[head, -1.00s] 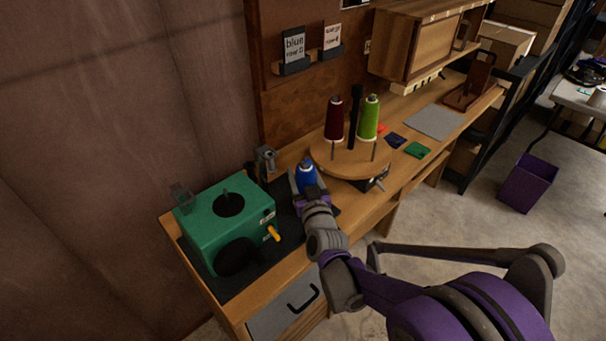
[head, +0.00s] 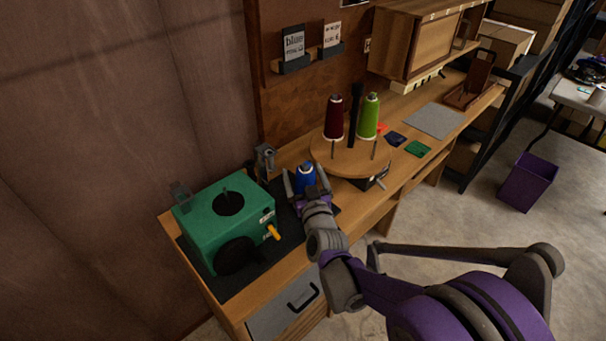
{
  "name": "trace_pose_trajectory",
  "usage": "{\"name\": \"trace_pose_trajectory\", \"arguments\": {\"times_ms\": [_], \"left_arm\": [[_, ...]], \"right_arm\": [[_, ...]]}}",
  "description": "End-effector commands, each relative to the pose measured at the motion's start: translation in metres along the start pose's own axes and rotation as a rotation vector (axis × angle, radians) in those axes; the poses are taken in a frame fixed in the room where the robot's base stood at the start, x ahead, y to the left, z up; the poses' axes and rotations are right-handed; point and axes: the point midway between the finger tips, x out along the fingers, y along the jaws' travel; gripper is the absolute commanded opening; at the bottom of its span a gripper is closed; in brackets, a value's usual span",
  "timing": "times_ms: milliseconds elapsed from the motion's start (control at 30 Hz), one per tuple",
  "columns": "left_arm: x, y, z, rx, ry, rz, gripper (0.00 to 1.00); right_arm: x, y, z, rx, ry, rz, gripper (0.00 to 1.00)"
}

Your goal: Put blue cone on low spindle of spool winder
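The blue cone (head: 305,176) stands upright beside the right side of the green spool winder (head: 205,225), over the dark mat. I cannot tell whether a spindle is under it. My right gripper (head: 306,182) has its fingers spread on either side of the cone, with the near part of the cone hidden behind the gripper. My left gripper is not in view.
A round wooden turntable (head: 345,162) holds a dark red cone (head: 334,118) and a green cone (head: 369,116). A grey bracket (head: 265,160) stands behind the blue cone. Label cards (head: 293,45) sit on the wall board. A wooden cabinet (head: 425,45) overhangs the bench.

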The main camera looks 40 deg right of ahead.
Motion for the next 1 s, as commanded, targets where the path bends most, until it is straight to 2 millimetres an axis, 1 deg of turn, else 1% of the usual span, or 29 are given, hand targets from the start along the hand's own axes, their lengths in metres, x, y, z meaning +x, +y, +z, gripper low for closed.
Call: {"name": "trace_pose_trajectory", "arguments": {"times_ms": [67, 167, 267, 500, 600, 700, 800, 1000], "left_arm": [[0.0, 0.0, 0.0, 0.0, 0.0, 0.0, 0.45], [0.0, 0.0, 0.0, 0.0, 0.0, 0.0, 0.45], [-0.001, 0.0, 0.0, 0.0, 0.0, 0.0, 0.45], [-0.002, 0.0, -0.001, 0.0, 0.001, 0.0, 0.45], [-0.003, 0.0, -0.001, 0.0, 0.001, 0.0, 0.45], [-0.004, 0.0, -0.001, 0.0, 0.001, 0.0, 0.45], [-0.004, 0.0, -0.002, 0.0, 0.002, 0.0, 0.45], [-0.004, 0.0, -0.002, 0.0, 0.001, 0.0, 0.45]], "right_arm": [[-0.001, 0.0, 0.0, 0.0, 0.0, 0.0, 0.97], [-0.007, 0.0, 0.0, 0.0, 0.0, -0.001, 0.97], [-0.022, 0.0, 0.0, 0.001, 0.0, -0.001, 0.97], [-0.072, 0.0, 0.0, 0.001, 0.0, -0.001, 0.97], [-0.089, 0.0, 0.0, 0.001, 0.0, -0.002, 0.97], [-0.1, 0.0, 0.0, 0.001, 0.0, -0.001, 0.97], [-0.107, 0.0, 0.0, 0.0, 0.0, -0.001, 0.97], [-0.108, 0.0, 0.0, 0.0, 0.0, 0.0, 0.97]]}}
